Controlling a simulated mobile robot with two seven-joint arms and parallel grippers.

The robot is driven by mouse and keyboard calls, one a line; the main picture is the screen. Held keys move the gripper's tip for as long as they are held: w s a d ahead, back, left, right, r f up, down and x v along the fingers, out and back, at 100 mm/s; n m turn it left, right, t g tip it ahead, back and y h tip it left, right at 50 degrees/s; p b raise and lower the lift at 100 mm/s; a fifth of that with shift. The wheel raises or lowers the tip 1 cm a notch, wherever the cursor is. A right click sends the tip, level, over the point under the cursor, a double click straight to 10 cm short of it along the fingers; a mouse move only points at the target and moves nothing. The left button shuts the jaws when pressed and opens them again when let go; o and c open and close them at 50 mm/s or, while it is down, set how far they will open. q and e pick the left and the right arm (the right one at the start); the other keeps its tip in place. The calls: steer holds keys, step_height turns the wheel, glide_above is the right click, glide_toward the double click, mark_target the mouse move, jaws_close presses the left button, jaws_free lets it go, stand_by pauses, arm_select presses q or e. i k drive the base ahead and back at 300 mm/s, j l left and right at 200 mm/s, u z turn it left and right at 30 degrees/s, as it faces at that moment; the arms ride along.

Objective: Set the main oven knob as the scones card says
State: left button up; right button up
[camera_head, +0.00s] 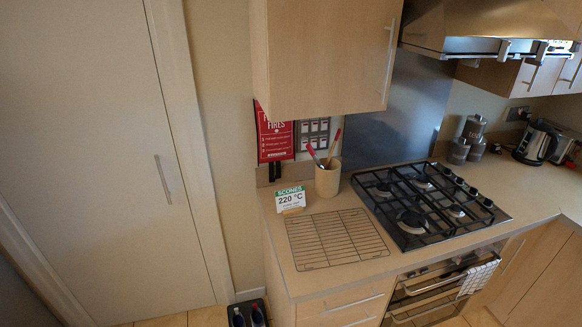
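The scones card (290,199) stands upright on the counter's left end. It has a green "SCONES" band and reads "220 °C"; the smaller line below is not legible. The built-in oven (428,300) is under the hob, with its control strip (432,271) just below the counter edge. The oven knobs on that strip are small and dark, seen steeply from above, so I cannot read their settings or tell which is the main one. Neither of my grippers is in view.
The black gas hob (428,203) has its own knobs along its right side. A wire rack (335,238) lies on the counter beside a utensil pot (327,180). A checked towel (478,277) hangs at the oven's right.

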mark_target(500, 245)
steer(key=z, duration=1.2)
steer(key=i+l+u, duration=0.1)
steer(key=l, duration=0.25)
steer(key=i+l+u, duration=0.15)
steer(key=i+l, duration=0.2)
